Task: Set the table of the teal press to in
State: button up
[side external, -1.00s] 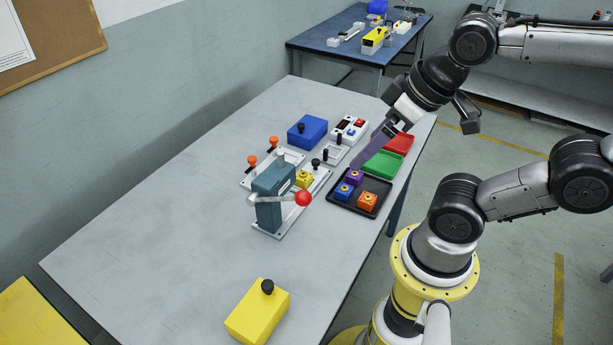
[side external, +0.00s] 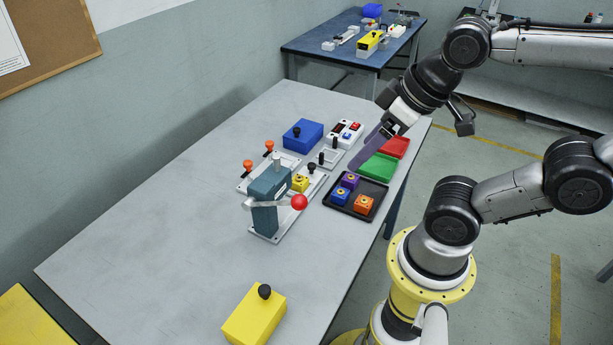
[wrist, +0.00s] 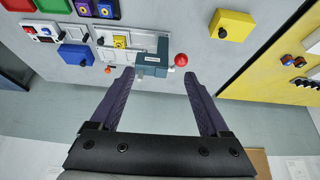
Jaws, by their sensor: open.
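The teal press (side external: 266,207) stands upright on a pale base plate in the side view, with a red-balled lever (side external: 299,202) toward the right. Its table carries a yellow block (side external: 299,183) and has a black knob (side external: 312,168) at the end away from the column. The block sits beside the column, apart from it as far as I can tell. In the wrist view the press (wrist: 151,62), yellow block (wrist: 119,42) and knob (wrist: 100,41) lie beyond my fingertips. My gripper (side external: 355,160) is open and empty, above the workbench near the trays; its purple fingers (wrist: 158,75) are spread wide.
A black tray (side external: 335,205) holds purple, blue and orange blocks. Green (side external: 379,167) and red (side external: 396,147) trays, a blue box (side external: 302,135), a switch box (side external: 346,132) and orange-knobbed clamps (side external: 248,164) surround the press. A yellow box (side external: 253,318) stands nearer; bench between is clear.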

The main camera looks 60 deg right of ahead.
jog(key=shift+w+n, duration=0.1)
jog(key=shift+n, duration=0.4)
jog(key=shift+c, duration=0.9)
jog(key=w+d+r+n+y, duration=0.15)
jog(key=w+n, duration=0.45)
jog(key=w, duration=0.8)
jog(key=m+g, duration=0.1)
jog(key=m, duration=0.4)
send_over(313, 165)
jog(key=s+d, duration=0.1)
jog(key=s, duration=0.5)
notch_tip(313, 165, down, 17)
jog(key=shift+h, duration=0.25)
jog(key=x, duration=1.3)
jog(key=shift+w+d+f, duration=0.2)
grip_shut()
